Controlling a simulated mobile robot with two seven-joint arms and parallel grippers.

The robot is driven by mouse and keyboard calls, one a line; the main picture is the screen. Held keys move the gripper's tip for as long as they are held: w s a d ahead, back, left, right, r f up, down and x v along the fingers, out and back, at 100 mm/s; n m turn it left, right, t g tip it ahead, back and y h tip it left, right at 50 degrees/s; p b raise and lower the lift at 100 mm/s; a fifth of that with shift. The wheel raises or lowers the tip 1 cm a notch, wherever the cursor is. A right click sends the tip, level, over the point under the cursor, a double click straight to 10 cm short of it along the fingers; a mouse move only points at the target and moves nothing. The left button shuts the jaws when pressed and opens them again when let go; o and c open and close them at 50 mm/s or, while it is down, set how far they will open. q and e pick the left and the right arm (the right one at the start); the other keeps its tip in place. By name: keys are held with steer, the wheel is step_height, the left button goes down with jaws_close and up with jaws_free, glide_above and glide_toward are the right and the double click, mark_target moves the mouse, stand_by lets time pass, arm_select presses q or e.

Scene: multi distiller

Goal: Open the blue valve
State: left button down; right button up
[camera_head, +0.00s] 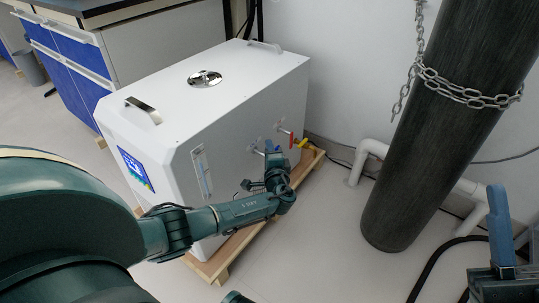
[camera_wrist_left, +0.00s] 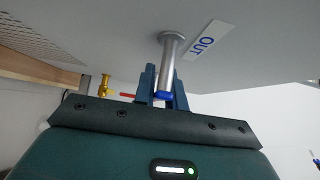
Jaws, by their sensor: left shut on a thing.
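The blue valve (camera_wrist_left: 164,95) shows in the left wrist view as a small blue piece at the end of a metal pipe (camera_wrist_left: 172,50), beside a label reading OUT (camera_wrist_left: 207,46). My left gripper (camera_wrist_left: 163,84) has its blue fingers on either side of it, shut on it. In the head view my left gripper (camera_head: 272,148) reaches the side of the white distiller (camera_head: 215,110) and largely hides the valve. The turn angle of the valve is hard to tell. Part of my right gripper (camera_head: 500,225) shows at the lower right, with its jaw opening unclear.
A red handle (camera_head: 291,139) and a yellow fitting (camera_head: 303,142) sit close to my left gripper. The distiller stands on a wooden pallet (camera_head: 235,245). A dark chained cylinder (camera_head: 425,140) and white pipes (camera_head: 357,165) stand at right. The floor between is clear.

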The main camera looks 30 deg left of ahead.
steer(key=shift+s+r+n+y, duration=0.1)
steer(key=shift+r+n+y, duration=0.1)
steer(key=shift+n+y, duration=0.1)
arm_select(q)
steer(key=c, duration=1.4)
jaws_free()
steer(key=shift+y, duration=0.3)
steer(key=shift+c, duration=0.2)
steer(key=shift+r, duration=0.1)
steer(key=shift+d, duration=0.1)
arm_select(e)
steer(key=shift+r, duration=0.1)
